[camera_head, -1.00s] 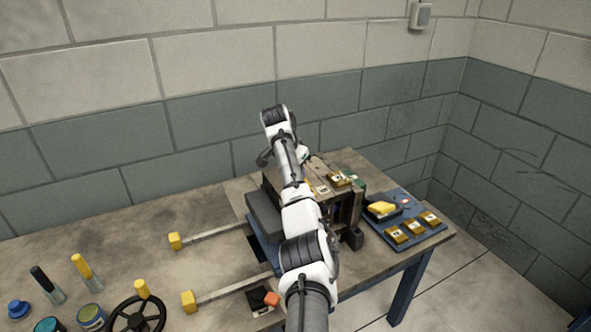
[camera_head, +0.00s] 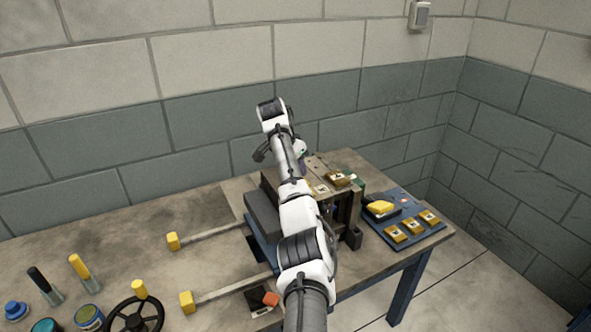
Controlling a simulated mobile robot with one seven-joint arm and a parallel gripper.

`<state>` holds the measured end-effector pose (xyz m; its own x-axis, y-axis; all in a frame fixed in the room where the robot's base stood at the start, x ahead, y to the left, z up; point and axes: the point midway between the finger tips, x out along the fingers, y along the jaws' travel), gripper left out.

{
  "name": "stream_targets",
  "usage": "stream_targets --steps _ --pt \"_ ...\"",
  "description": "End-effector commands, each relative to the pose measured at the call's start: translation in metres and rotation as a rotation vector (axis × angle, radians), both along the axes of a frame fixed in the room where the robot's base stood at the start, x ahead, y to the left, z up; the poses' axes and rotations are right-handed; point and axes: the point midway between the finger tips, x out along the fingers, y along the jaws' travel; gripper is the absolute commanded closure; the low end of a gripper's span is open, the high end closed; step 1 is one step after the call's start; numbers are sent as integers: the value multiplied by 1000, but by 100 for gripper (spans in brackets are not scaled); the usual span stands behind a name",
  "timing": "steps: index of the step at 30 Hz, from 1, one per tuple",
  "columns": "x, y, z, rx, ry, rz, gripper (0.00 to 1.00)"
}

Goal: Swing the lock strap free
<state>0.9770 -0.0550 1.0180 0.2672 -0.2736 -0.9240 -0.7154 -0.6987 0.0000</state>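The mould (camera_head: 265,215) is a dark block assembly with a worn tan top, standing on the bench behind my arm. Brass-coloured tagged pieces (camera_head: 339,180) sit on its top. I cannot pick out the lock strap; my arm covers much of the mould. My arm reaches up across the middle of the view, and its far end bends over beyond the mould's top. A dark part of my gripper (camera_head: 262,153) seems to show left of the arm. Its fingertips are hidden, so I cannot see whether it is open or touching anything.
A blue tray (camera_head: 428,236) with brass blocks and a yellow-topped piece lies right of the mould. Two yellow-ended bars (camera_head: 215,233) stick out left. A black handwheel (camera_head: 137,317), tools and tins stand at the lower left. The block wall is close behind.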

Motion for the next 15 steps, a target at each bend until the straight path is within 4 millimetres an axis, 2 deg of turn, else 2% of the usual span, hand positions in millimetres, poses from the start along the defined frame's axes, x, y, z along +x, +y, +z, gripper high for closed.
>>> stream_targets --steps 5,13,15 --pt "-10 12 34 0 -8 2 56" --pt "-27 26 99 -3 -4 -1 56" --pt "-28 27 107 -4 -6 -2 56"
